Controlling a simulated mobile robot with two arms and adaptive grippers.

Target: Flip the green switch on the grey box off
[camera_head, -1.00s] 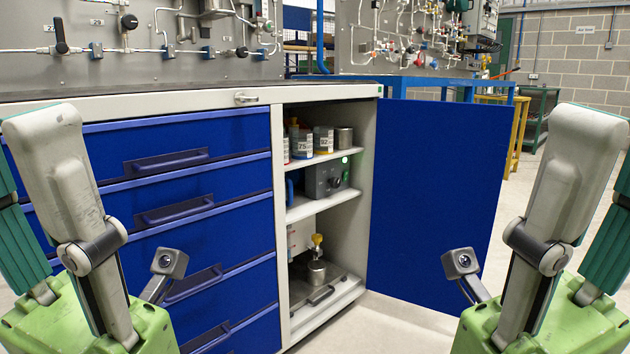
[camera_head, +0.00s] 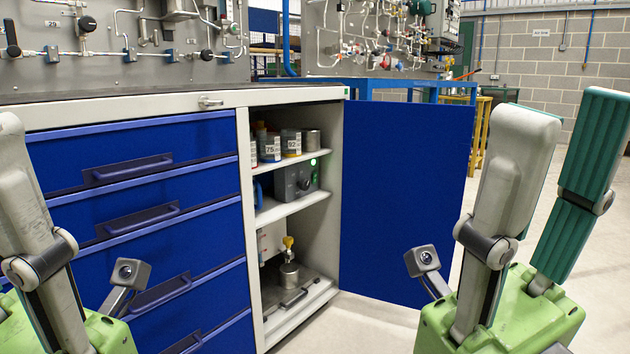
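The grey box (camera_head: 291,181) stands on the middle shelf inside the open cabinet. A bright green spot (camera_head: 313,162) glows at its right end, with a dark round knob on its front. The switch is too small for me to tell its shape or position. My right gripper (camera_head: 567,108) is at the right, pointing up, its grey and teal fingers apart and nothing between them. It is well in front of the cabinet, away from the box. My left gripper (camera_head: 25,180) is cut off by the left edge. Only one finger shows, so its opening is hidden.
The blue cabinet door (camera_head: 405,200) stands open to the right of the shelves. Labelled cans (camera_head: 270,148) stand on the shelf above the box. A metal vessel with a yellow top (camera_head: 289,272) is below. Blue drawers (camera_head: 150,220) are at the left. Bare floor (camera_head: 380,325) lies in front.

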